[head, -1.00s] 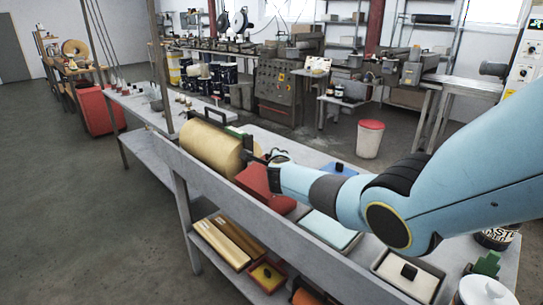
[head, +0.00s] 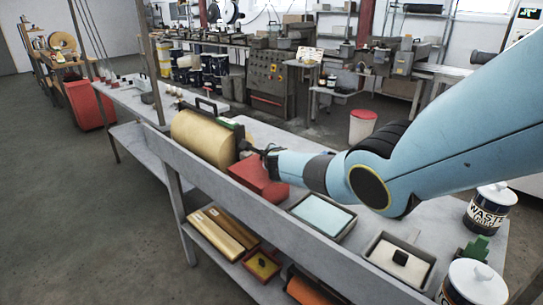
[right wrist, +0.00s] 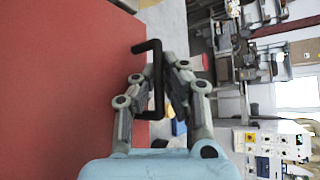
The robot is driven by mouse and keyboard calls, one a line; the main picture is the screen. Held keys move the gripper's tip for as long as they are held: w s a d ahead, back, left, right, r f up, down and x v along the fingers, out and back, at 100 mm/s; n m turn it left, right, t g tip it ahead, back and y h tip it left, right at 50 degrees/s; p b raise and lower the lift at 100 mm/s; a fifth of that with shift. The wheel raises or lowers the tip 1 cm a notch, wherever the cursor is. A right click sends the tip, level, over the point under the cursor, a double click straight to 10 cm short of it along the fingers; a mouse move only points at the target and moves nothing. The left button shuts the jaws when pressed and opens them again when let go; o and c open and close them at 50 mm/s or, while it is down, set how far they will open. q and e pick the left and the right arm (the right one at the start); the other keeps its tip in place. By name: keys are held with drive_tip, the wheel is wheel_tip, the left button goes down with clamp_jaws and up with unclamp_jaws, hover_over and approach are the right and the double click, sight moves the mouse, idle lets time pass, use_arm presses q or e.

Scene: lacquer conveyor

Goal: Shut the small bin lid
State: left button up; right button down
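My right gripper (head: 264,152) is above the red box (head: 258,182) on the bench, beside the yellow roll (head: 200,138). In the right wrist view my right gripper (right wrist: 160,62) has its fingers apart, with a black bracket-shaped handle (right wrist: 159,90) between them; I cannot tell whether they touch it. A red surface (right wrist: 55,90) fills the left of that view. Two jars with white lids, one marked WASTE (head: 486,212) and one nearer (head: 473,284), stand at the lower right. A pale bin with a red top (head: 362,126) stands on the floor. I cannot tell which is the small bin. My left gripper is out of view.
A tray with a pale blue pad (head: 322,216) and a tray with a black-knobbed white block (head: 400,262) lie on the bench. A raised board (head: 270,228) runs along its near edge. The lower shelf holds wooden boxes (head: 222,234). Floor at left is clear.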

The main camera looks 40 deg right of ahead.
drive_tip(key=c, duration=1.5)
unclamp_jaws()
drive_tip(key=shift+s+a+f, duration=0.2)
drive_tip(key=shift+a+f, duration=0.2)
drive_tip(key=shift+f, duration=0.1)
drive_tip(key=shift+o, duration=0.5)
drive_tip(key=shift+r, duration=0.1)
drive_tip(key=shift+w+d+r, duration=0.1)
drive_tip(key=shift+d+r, duration=0.05)
drive_tip(key=shift+s+r, duration=0.25)
drive_tip(key=shift+s, duration=0.15)
drive_tip(key=v, duration=1.1)
drive_tip(key=shift+a, duration=0.35)
drive_tip(key=shift+w, duration=0.15)
